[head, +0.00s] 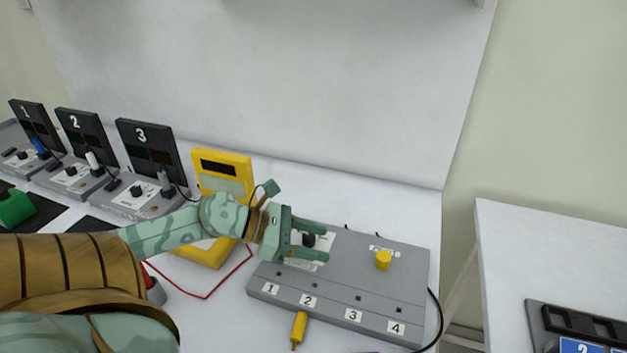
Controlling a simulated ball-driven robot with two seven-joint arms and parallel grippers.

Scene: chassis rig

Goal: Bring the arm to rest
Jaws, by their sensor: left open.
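My left gripper (312,242) reaches in from the left on its green and brown arm. Its two green fingers are open and point right, over the left part of a grey box (350,280). A black knob (308,240) shows between or just behind the fingers; I cannot tell whether they touch it. The box has a yellow knob (383,260) at its right and labels 1 to 4 along its front. My right gripper is not in view.
A yellow meter (222,172) stands behind my left forearm, with a red lead (207,297) on the table. Stations with black panels numbered 1, 2 and 3 (150,150) line the left. A black cable leaves the box's right side. Another table (540,240) stands at the right, past a gap.

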